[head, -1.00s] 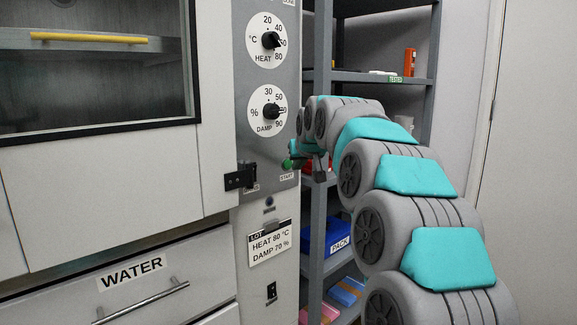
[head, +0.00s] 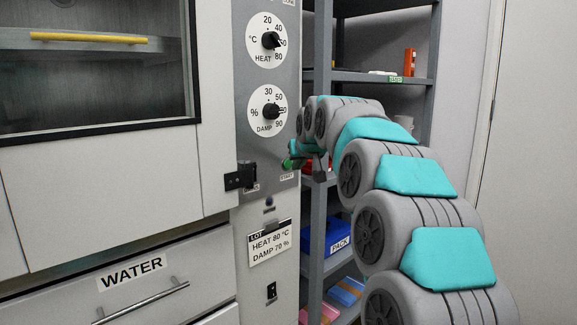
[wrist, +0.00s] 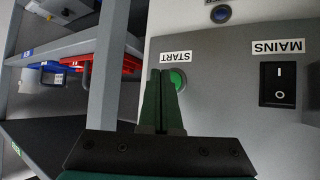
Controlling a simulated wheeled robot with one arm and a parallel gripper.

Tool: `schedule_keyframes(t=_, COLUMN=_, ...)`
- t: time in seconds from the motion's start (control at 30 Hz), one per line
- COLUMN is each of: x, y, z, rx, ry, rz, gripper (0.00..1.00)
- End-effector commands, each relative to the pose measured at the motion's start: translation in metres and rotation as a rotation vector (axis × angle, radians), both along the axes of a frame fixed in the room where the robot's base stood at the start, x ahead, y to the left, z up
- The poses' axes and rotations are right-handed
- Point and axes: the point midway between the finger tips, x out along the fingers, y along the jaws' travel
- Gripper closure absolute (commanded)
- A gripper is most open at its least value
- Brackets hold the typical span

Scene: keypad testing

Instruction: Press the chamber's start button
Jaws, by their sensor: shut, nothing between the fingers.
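The chamber's start button is a round green button (wrist: 177,80) on the grey panel, beside its START label (wrist: 171,57), which reads upside down in the wrist view. In the head view the green button (head: 287,165) shows small at the panel's right edge, partly crowded by my gripper. My gripper (wrist: 160,74) is shut and empty. Its dark green fingertips overlap the left side of the button in the wrist view. I cannot tell whether they touch it.
The HEAT dial (head: 268,41) and DAMP dial (head: 268,111) are above the start button. A grey shelf rack (head: 384,77) stands to the right, behind my arm.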

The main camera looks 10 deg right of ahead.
Motion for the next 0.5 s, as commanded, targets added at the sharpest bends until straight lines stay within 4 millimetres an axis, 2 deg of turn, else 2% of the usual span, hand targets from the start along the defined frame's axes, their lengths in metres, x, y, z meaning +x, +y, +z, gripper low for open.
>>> schedule_keyframes(t=0.5, x=0.0066, y=0.0049, z=0.0006, rx=0.0, ry=0.0, rz=0.0, gripper=1.0)
